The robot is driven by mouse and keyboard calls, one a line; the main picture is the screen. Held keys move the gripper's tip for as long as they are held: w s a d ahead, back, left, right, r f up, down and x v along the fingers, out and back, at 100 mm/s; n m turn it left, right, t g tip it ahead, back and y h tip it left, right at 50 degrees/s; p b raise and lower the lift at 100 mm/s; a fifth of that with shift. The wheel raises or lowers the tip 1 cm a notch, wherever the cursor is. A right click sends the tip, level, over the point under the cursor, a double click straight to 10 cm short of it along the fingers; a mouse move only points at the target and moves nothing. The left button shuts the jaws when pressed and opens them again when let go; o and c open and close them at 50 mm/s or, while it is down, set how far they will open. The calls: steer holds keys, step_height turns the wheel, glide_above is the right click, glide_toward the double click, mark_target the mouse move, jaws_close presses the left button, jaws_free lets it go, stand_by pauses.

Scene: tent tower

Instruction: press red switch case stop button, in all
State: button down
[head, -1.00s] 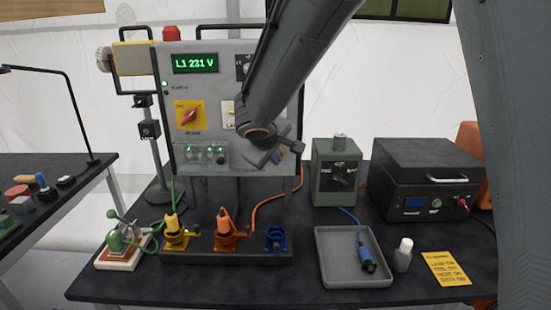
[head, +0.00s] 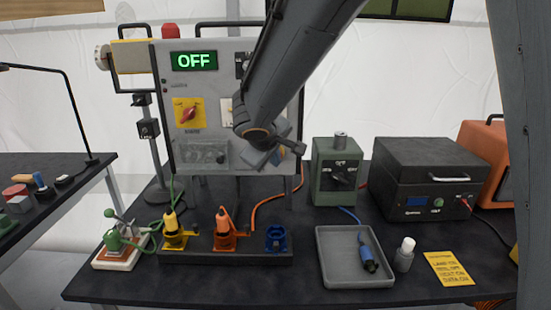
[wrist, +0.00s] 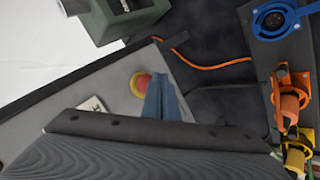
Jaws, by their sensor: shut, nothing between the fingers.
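The grey switch case (head: 225,95) stands upright at the back of the table. Its display (head: 194,61) reads "OFF", and its row of small lamps (head: 206,152) is dark. The red stop button (wrist: 141,86) with a yellow surround shows on the case's face in the wrist view. In the head view my arm and gripper hide it. My gripper (wrist: 166,88) is shut and empty, its fingertips just beside the button. Whether they touch it I cannot tell. In the head view my gripper (head: 278,155) is in front of the case's lower right part.
A socket strip (head: 225,257) with yellow, orange and blue sockets lies before the case. A green box (head: 338,180), a dark grey unit (head: 425,160), a grey tray (head: 335,278) and a small white-capped bottle (head: 404,255) stand to the right. An orange cable (head: 266,208) crosses the tabletop.

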steer(key=s+b, duration=0.1)
steer(key=s, duration=0.4)
steer(key=shift+b, duration=0.4)
stand_by(0.6)
steer(key=s+d+f+m+g, duration=0.2)
steer(key=s+d+f+m, duration=0.1)
steer(key=s+d+f, duration=0.2)
steer(key=s+d+f+m+g+y, duration=0.1)
steer(key=s+d+f+m+g, duration=0.2)
steer(key=s+d, duration=0.3)
steer(key=s+d+f+m+g, duration=0.3)
steer(key=s+d+f, duration=0.3)
steer(key=s, duration=0.3)
steer(key=shift+d+f+y, duration=0.2)
steer(key=shift+f+y, duration=0.1)
steer(key=shift+y, duration=0.1)
steer(key=shift+s+a+f+m, duration=0.1)
steer(key=shift+s+f+m, duration=0.05)
steer(key=shift+s+m, duration=0.2)
